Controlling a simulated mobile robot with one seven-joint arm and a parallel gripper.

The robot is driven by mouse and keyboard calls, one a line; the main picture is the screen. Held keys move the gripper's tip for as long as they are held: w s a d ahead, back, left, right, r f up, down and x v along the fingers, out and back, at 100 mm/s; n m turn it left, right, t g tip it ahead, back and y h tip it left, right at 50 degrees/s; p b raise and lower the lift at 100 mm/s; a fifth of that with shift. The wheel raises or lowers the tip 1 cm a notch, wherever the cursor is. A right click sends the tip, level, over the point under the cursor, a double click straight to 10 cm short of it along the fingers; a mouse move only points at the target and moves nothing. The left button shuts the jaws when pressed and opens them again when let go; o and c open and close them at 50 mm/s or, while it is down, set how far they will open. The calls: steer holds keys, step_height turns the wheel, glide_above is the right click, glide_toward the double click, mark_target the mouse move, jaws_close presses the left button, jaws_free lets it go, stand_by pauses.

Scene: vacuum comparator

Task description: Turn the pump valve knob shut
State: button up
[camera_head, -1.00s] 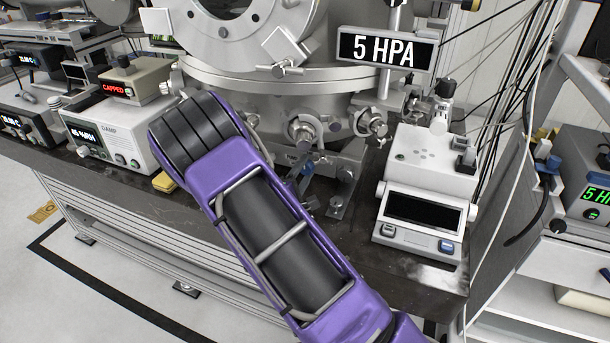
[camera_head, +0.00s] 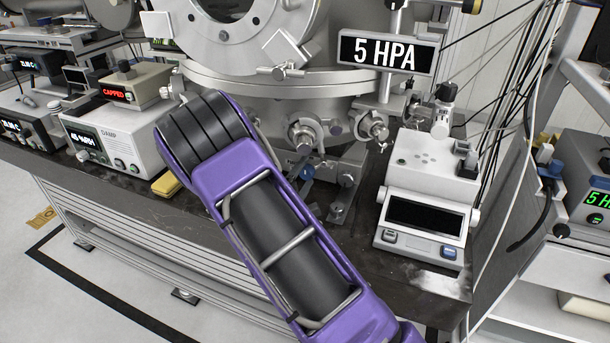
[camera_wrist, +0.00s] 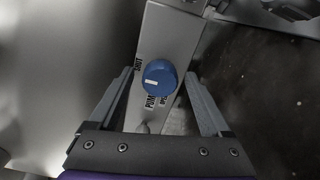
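The pump valve knob (camera_wrist: 159,78) is a round blue knob with a white pointer line, on a grey metal block (camera_wrist: 170,40) in the wrist view. The line points toward the left. Small labels around it read SHUT, PUMP and what looks like OPEN. My gripper (camera_wrist: 159,75) is open, with one finger on each side of the knob and gaps on both sides. I cannot tell whether the fingertips reach down to the knob's depth.
A large steel vacuum chamber (camera_head: 265,90) rises behind the block. A white instrument (camera_head: 435,165) stands to the right on the dark bench top (camera_head: 400,270). A sign (camera_head: 387,52) reads 5 HPA.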

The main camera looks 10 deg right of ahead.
steer(key=v, duration=1.7)
steer(key=shift+s+a, duration=0.15)
steer(key=shift+s, duration=0.05)
steer(key=shift+p, duration=0.3)
